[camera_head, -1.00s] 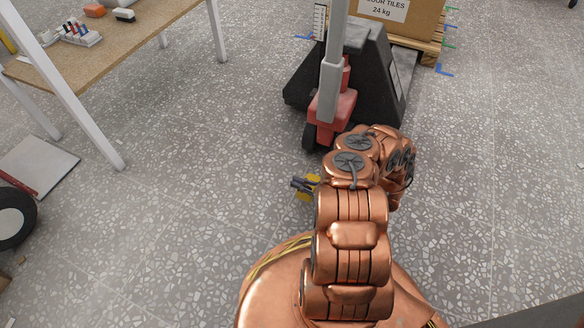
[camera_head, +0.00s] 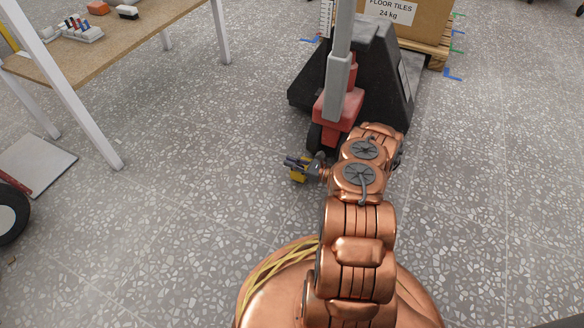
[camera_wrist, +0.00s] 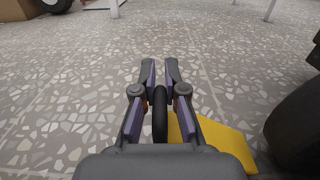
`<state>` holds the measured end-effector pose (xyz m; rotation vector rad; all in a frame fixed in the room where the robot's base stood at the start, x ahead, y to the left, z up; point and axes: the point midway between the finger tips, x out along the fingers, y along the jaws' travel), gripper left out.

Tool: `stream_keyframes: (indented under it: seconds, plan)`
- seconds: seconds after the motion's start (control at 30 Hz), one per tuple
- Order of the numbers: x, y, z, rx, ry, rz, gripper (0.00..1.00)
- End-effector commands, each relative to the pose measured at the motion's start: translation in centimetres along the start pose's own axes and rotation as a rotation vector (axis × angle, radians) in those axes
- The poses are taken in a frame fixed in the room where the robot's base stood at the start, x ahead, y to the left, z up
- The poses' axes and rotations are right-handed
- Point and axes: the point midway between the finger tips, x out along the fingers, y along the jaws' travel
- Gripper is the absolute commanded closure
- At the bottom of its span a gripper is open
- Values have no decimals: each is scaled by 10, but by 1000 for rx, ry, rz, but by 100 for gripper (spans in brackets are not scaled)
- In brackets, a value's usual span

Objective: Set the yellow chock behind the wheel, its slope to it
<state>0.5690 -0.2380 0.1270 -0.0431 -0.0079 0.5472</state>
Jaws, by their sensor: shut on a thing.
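The yellow chock (camera_head: 297,177) hangs at or near the floor just left of and below the dark wheel (camera_head: 315,137) under the red part of a pallet truck. My gripper (camera_head: 294,161) is shut on a black loop that appears to be the chock's handle. In the wrist view the loop stands between the fingers of my gripper (camera_wrist: 159,72). The yellow chock (camera_wrist: 222,138) extends right from there towards the dark wheel (camera_wrist: 297,120) at the right edge, with a small gap between them. Whether the chock touches the floor, and its exact slope, I cannot tell.
The pallet truck (camera_head: 375,70) holds a pallet with a box of floor tiles (camera_head: 405,15) at the back. A workbench (camera_head: 120,28) with white legs stands at left. A black wheel (camera_head: 8,213) and a white board (camera_head: 35,165) lie left. Floor at right is clear.

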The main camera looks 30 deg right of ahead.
Motion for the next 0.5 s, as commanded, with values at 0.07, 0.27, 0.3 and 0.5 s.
stream_keyframes:
  seconds: [0.07, 0.27, 0.3, 0.5]
  plan:
    - [0, 1, -15, 0, -1, 1, 100]
    - [0, 1, -18, -1, -2, 0, 100]
    - [0, 1, -18, -1, -2, 0, 100]
    - [1, 1, -20, -1, -1, 1, 100]
